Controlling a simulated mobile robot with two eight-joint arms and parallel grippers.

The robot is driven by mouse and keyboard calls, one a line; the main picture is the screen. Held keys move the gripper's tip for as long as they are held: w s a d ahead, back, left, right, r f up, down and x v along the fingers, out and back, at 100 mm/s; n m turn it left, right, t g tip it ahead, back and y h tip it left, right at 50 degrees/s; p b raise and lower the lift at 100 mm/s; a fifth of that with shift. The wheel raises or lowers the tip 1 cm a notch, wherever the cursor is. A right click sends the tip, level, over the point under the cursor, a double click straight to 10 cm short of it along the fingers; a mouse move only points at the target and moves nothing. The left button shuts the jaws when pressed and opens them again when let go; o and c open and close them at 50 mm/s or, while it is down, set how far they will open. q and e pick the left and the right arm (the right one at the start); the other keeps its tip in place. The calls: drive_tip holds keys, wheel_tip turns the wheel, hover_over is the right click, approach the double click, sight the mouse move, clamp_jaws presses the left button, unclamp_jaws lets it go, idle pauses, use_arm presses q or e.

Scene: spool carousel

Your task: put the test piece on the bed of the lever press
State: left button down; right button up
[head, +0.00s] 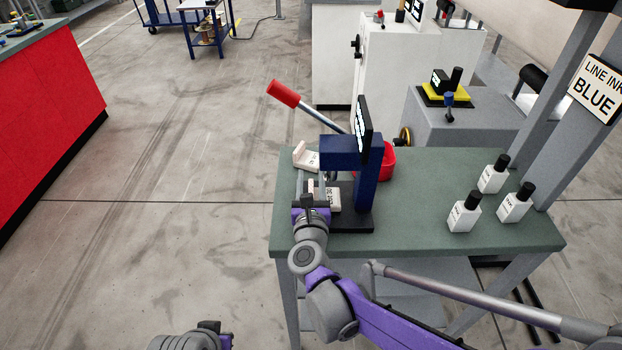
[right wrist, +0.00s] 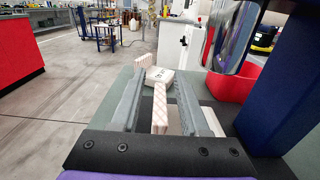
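The lever press (head: 342,152) is dark blue with a red-handled lever, standing on a black base on the green table. My right gripper (head: 311,175) is beside its front left. In the right wrist view, its grey fingers (right wrist: 164,68) are spread. A pale block with a faint grid pattern (right wrist: 160,108), seemingly the test piece, lies between them with gaps on both sides. A white labelled block (head: 330,197) sits low at the press's base. Another white labelled holder (head: 311,160) with an upright end stands farther back. My left arm's end (head: 207,329) is cut off at the bottom; its fingers are not visible.
Several white bottles with black caps (head: 465,212) stand on the right of the green table (head: 425,175). A red bin (head: 387,163) is behind the press. The grey post and "LINE INK BLUE" sign (head: 595,90) rise at the right. Floor left of the table is clear.

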drive_tip(key=shift+r, duration=0.15)
drive_tip(key=shift+s+r, duration=0.1)
drive_tip(key=shift+s, duration=0.15)
drive_tip(key=s, duration=1.1)
drive_tip(key=shift+s, duration=0.25)
